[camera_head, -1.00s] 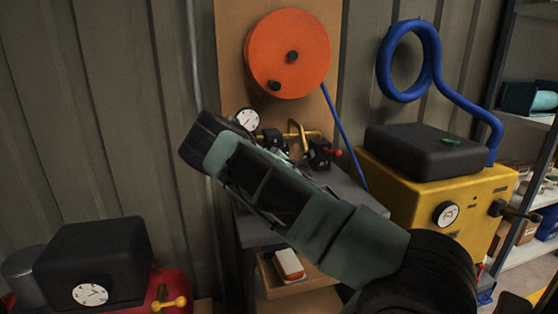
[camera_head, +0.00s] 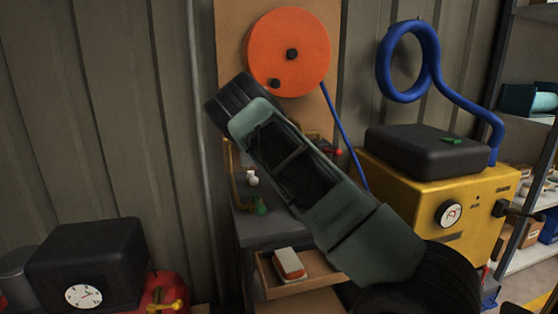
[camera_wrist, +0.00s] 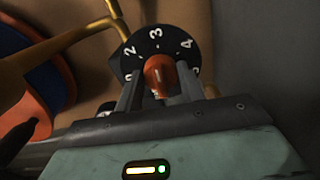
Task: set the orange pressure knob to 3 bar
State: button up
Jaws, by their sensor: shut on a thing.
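In the wrist view the orange pressure knob (camera_wrist: 158,72) sits in front of a black dial plate (camera_wrist: 134,54) with white numbers 2, 3 and 4. The fingers of my gripper (camera_wrist: 158,90) stand on either side of the knob and are shut on it. A pale mark on the knob points up, roughly at the 3; its exact setting is hard to tell. In the head view my arm covers the knob and the gripper.
A large orange reel (camera_head: 310,35) hangs above my arm. Yellow pipes (camera_wrist: 85,38) run close left of the dial in the wrist view. A yellow machine (camera_head: 480,205) stands right. A drawer (camera_head: 272,278) stands open below. A black box (camera_head: 90,250) is at lower left.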

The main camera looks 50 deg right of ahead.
jog(key=shift+f+m, duration=0.1)
jog(key=shift+m, duration=0.6)
jog(key=o, duration=0.9)
jog(key=shift+o, duration=0.2)
jog(key=b+v, duration=0.1)
jog(key=v, duration=1.6)
jog(key=shift+s+a, duration=0.15)
jog(key=shift+a, duration=0.05)
